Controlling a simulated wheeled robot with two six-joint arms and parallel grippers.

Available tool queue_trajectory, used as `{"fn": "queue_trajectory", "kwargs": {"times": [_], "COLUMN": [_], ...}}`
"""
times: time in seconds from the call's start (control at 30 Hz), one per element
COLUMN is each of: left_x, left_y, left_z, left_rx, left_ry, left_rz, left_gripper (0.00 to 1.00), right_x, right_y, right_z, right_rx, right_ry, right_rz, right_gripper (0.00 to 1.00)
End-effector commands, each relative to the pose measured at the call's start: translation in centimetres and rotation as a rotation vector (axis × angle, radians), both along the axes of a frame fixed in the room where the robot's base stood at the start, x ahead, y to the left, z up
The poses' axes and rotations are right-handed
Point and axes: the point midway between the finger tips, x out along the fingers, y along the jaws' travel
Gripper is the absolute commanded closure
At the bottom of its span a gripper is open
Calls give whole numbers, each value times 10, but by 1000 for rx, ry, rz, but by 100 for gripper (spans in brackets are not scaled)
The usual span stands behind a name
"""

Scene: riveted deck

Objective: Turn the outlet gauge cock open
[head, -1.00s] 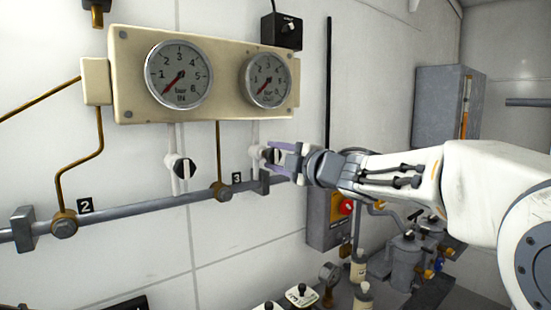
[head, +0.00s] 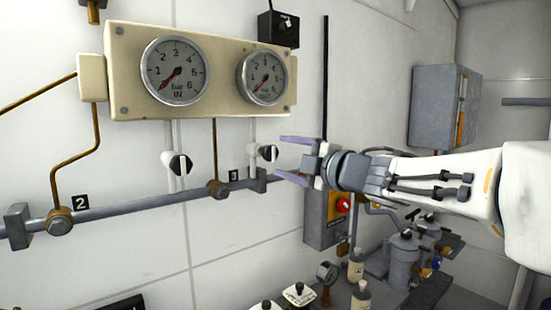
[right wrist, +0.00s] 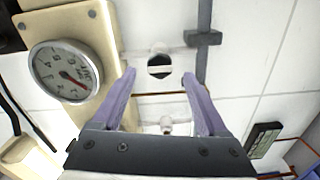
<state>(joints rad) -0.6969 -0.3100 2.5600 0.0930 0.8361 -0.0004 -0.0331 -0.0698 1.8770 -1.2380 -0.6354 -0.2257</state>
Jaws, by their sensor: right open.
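The outlet gauge cock (head: 267,153) is a white body with a black knob and a pale bar, below the right-hand outlet gauge (head: 264,78). Its bar looks roughly upright in the head view. My right gripper (head: 283,158) is open, with its purple fingers pointing left, just right of the cock and apart from it. In the right wrist view the cock (right wrist: 160,65) lies beyond the open fingers (right wrist: 158,85), with nothing held between them. My left gripper is not in view.
The inlet cock (head: 178,164) is left of the outlet cock, under the inlet gauge (head: 175,70). A grey pipe (head: 140,202) runs below both. A grey box with a red knob (head: 327,212) and bottles stand at lower right.

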Motion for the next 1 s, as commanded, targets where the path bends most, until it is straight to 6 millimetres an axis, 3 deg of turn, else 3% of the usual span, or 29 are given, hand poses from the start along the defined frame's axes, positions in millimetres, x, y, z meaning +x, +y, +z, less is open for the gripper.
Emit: {"fn": "queue_trajectory", "kwargs": {"times": [0.1, 0.3, 0.77, 0.87, 0.97, 1.0], "left_x": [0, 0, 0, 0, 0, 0], "left_y": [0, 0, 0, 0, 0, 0], "left_z": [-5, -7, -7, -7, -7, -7], "left_rx": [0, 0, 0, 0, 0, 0], "left_ry": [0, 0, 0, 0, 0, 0], "left_rz": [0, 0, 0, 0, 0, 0], "left_gripper": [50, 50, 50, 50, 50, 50], "right_x": [-19, -38, -41, -37, -34, -37], "right_y": [-15, -29, -30, -26, -23, -21], "right_z": [-1, -1, -3, -15, -50, -72], "right_rx": [1, 0, 18, 97, 224, 275], "right_ry": [-2, 0, 15, 79, 233, 322], "right_rz": [-4, -2, -13, -74, -194, -252], "right_gripper": [24, 24, 24, 24, 24, 24]}}
